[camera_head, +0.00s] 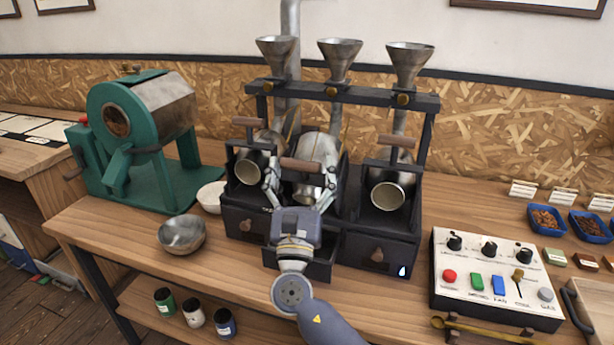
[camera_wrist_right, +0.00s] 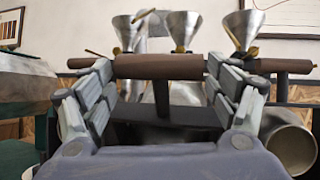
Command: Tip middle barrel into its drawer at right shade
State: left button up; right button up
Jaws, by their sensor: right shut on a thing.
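The middle barrel (camera_head: 316,150) is a metal cylinder in the dark roaster rack, between two similar barrels. Its mouth faces front and down, partly hidden by my gripper. Its brown handle (camera_head: 301,165) also shows in the wrist view (camera_wrist_right: 160,66). My right gripper (camera_head: 298,188) is at this handle, shut on it, with its fingers at the handle's two ends. Below, the middle drawer (camera_head: 318,270) stands out from the rack front, partly hidden behind my wrist; its contents cannot be seen. My left gripper is not in view.
The left barrel (camera_head: 248,170) and right barrel (camera_head: 388,195) flank the middle one. A control panel (camera_head: 490,280) with knobs and buttons is at the right, near blue trays of beans (camera_head: 545,219). A metal bowl (camera_head: 182,236) and a green roaster (camera_head: 135,130) are at the left.

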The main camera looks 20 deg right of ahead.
aim_at(298, 188)
jog(key=shift+w+a+f+b+v, duration=0.15)
jog(key=shift+b+v, duration=0.15)
jog(key=shift+v, duration=0.65)
jog(key=shift+w+a+f+b+v, duration=0.15)
jog(key=shift+b+v, duration=0.1)
jog(key=shift+v, duration=0.7)
jog(key=shift+w+a+f+b+v, duration=0.1)
jog(key=shift+b+v, duration=0.2)
jog(key=shift+v, duration=0.7)
jog(key=o, duration=1.5)
jog(key=shift+w, duration=0.1)
jog(key=v, duration=1.2)
jog(key=shift+r, duration=0.15)
